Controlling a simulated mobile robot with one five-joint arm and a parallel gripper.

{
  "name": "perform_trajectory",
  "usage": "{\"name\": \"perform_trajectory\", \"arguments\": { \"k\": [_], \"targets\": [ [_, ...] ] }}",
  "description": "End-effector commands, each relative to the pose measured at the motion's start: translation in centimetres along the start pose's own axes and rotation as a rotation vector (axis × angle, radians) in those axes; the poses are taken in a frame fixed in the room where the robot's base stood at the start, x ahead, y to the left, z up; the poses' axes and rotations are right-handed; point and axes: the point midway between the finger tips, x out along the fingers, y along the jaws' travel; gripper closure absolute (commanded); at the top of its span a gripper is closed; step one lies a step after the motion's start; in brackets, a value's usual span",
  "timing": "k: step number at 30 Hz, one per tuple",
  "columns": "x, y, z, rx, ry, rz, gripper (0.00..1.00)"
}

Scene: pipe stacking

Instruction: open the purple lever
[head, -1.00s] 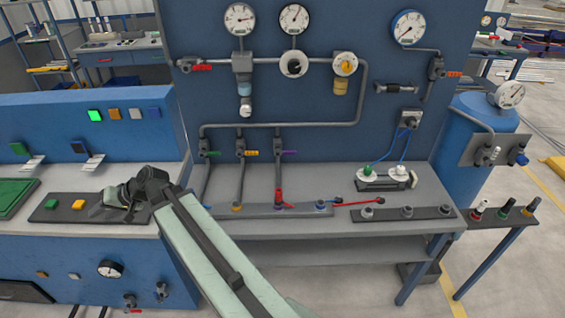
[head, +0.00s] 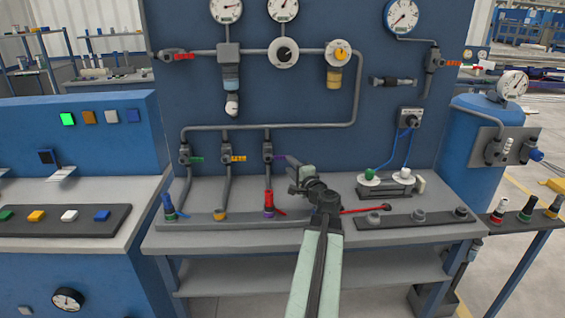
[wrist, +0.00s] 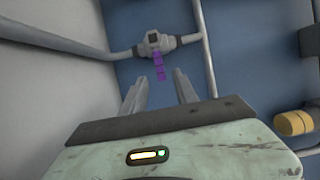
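The purple lever (head: 279,158) sits on a dark valve (head: 267,153) on the rightmost of three vertical pipes, and sticks out to the right, partly hidden behind my gripper. In the wrist view the lever (wrist: 158,66) hangs from its valve (wrist: 153,45), across the pipe. My gripper (head: 294,181) is in front of the panel, just right of and below the valve. In the wrist view my gripper (wrist: 158,88) is open and empty. The lever lies beyond its fingertips, roughly between them in the picture, apparently not touched.
Green (head: 197,159) and orange (head: 238,158) levers sit on pipes to the left. A red-topped fitting (head: 268,201) stands below the purple valve. A connector block with blue cables (head: 385,184) stands to the right. A yellow-brown cylinder (wrist: 294,123) is at the wrist view's right.

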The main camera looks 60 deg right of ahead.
Motion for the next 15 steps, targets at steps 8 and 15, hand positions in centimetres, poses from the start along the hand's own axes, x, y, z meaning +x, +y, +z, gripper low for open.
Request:
{"name": "perform_trajectory", "arguments": {
  "k": [8, 15],
  "targets": [
    [4.7, 0.0, -0.1, -0.001, -0.004, 0.0, 0.65],
    [7.5, 0.0, 0.0, -0.001, -0.002, 0.0, 0.65]
  ]
}}
